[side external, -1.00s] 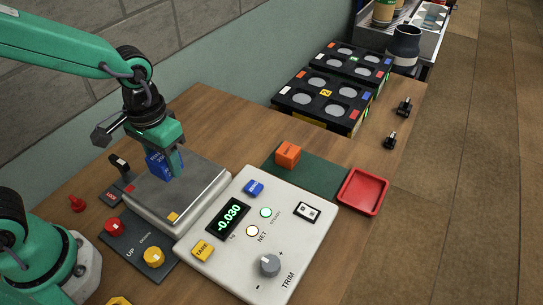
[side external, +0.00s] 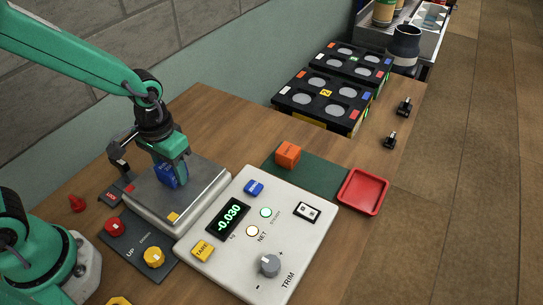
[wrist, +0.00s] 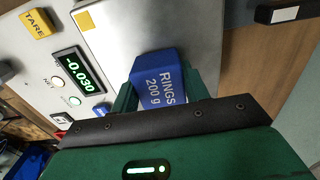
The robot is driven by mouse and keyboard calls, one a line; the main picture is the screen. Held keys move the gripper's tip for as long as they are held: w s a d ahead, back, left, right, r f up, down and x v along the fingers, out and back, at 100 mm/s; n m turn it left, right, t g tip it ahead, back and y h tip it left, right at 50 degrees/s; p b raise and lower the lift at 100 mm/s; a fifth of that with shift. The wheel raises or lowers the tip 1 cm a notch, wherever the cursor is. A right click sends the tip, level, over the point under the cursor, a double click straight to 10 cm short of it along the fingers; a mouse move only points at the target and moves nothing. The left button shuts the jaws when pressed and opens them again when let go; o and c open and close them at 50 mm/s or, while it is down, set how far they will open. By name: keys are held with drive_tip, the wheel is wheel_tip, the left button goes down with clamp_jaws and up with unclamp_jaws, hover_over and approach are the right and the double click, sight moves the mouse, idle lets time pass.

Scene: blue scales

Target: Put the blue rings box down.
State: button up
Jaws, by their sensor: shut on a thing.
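The blue rings box (side external: 167,178), marked "RINGS 200 g" in the wrist view (wrist: 160,78), is between the green fingers of my gripper (side external: 173,178). My gripper is shut on it. The box is over the grey metal plate of the scale (side external: 205,188), left of the plate's middle in the side view. I cannot tell whether its underside touches the plate. The scale's display (side external: 229,219) reads -0.030, and it reads the same in the wrist view (wrist: 79,73). The box's bottom is partly hidden by a finger.
The white control panel (side external: 290,240) with a yellow TARE button (side external: 203,250) lies right of the scale. An orange box (side external: 288,154) sits on a green mat (side external: 318,181) beside a red tray (side external: 362,192). Black racks (side external: 310,118) stand at the back. Bare wood (side external: 215,115) lies behind the scale.

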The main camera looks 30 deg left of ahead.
drive_tip(key=shift+f, duration=0.2)
drive_tip(key=o, duration=1.1)
drive_tip(key=shift+r, duration=0.15)
wheel_tip(320, 180, up, 12)
drive_tip(key=shift+r, duration=0.1)
idle(0.7)
drive_tip(key=s+a+r+t, duration=0.4)
drive_tip(key=s+a+t, duration=0.1)
drive_tip(key=a, duration=0.3)
drive_tip(key=shift+s+r+t, duration=0.2)
drive_tip(key=shift+s+t, duration=0.1)
drive_tip(key=shift+s, duration=0.5)
